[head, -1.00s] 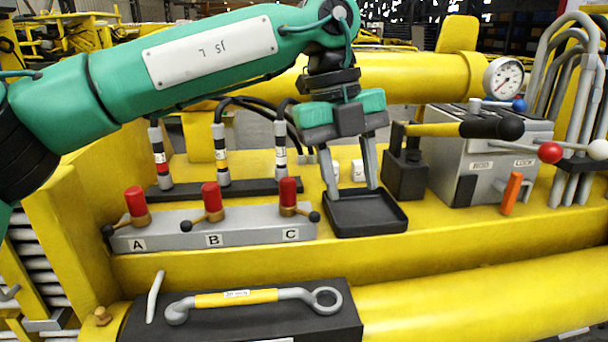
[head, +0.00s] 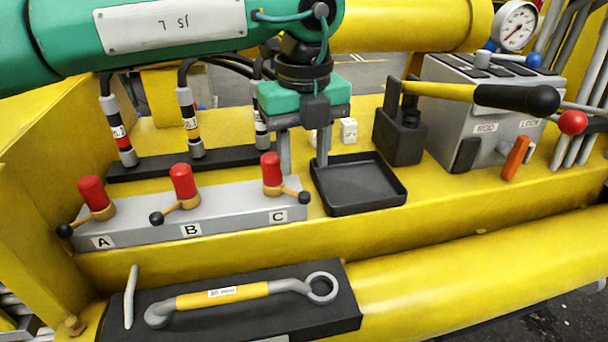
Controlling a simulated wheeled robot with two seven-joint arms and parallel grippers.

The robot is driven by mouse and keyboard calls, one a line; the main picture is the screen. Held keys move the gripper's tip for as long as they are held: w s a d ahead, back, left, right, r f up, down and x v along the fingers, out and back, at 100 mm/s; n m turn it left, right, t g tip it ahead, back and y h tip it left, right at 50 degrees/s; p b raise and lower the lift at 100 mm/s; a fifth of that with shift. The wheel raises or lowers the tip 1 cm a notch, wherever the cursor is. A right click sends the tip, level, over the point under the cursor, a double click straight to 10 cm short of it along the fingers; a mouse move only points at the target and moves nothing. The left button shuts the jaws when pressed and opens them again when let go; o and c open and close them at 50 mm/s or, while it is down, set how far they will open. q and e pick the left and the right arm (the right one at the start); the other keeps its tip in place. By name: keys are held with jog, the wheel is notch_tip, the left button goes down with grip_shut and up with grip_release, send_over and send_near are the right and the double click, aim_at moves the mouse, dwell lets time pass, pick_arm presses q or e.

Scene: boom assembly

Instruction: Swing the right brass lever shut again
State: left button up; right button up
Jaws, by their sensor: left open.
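The right brass lever (head: 287,190) is on the valve marked C, under a red cap (head: 271,174). Its arm points right and slightly toward me, ending in a black ball (head: 304,197). The levers at A (head: 84,221) and B (head: 173,211) point left, each with a black ball and a red cap. All three sit on a grey block (head: 145,221). My left gripper (head: 305,168) is open and empty, fingers pointing down, behind and slightly right of the C valve. It appears apart from the lever. My right gripper is not in view.
A black tray (head: 364,203) lies right of the valves. Several hose fittings (head: 190,122) stand behind them. A black pump with a yellow handle (head: 440,90) and a grey box with a gauge (head: 516,26) are at right. A wrench (head: 240,295) lies on a black pad in front.

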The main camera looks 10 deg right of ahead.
aim_at(304, 192)
pick_arm(q)
notch_tip(304, 192, down, 5)
jog(key=shift+f+p, duration=0.15)
jog(key=shift+p, duration=0.75)
jog(key=shift+f, duration=0.55)
jog(key=shift+c, duration=0.2)
